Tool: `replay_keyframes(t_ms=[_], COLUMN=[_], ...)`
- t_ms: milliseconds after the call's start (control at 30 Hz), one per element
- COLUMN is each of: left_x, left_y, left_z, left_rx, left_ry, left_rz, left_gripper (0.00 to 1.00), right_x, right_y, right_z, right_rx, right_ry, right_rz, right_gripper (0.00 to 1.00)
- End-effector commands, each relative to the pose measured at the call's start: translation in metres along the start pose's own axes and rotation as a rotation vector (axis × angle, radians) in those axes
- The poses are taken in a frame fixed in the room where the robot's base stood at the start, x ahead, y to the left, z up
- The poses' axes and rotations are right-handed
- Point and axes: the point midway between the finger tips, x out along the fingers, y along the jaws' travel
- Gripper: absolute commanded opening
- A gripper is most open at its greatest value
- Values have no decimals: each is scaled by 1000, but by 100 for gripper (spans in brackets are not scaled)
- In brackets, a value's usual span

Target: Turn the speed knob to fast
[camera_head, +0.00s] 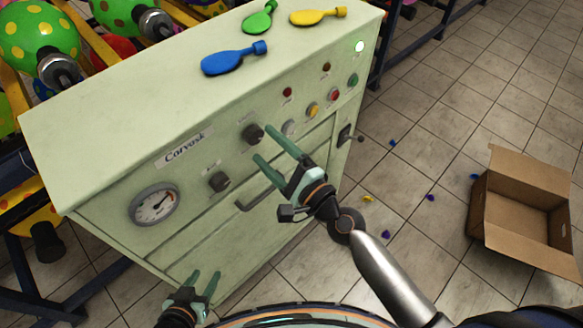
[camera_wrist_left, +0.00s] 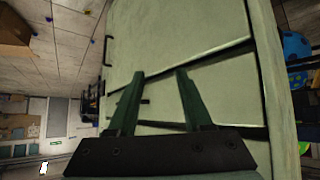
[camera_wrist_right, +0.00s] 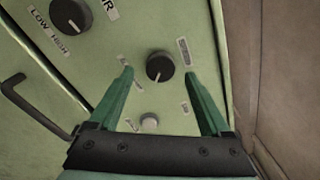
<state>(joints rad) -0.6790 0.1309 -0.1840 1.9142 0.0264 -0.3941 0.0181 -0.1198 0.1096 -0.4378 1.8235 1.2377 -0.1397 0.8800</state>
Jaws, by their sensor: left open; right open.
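My left gripper (camera_head: 204,278) is open and empty, low before the machine.
A gauge (camera_head: 155,205), a handle (camera_head: 257,198) and coloured buttons (camera_head: 313,110) are on the panel. Blue (camera_head: 228,60), green (camera_head: 260,20) and yellow (camera_head: 317,17) balloons lie on top. An open cardboard box (camera_head: 525,205) stands on the floor at right.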

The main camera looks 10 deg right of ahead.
Motion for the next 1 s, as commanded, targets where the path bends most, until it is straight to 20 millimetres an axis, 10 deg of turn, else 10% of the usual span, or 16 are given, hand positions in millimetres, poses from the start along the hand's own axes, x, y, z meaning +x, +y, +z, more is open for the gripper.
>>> replay_keyframes(t_ms=[433,1000], left_x=[16,18], left_y=[-1,-1], left_z=[18,19], left_rx=[0,0], left_ry=[0,0], left_rz=[0,0], left_gripper=[50,50], right_x=[-87,-97], right_y=[3,0], right_z=[-2,0], right_rx=[0,1], right_ry=[1,1], right_rz=[2,0], right_gripper=[81,81])
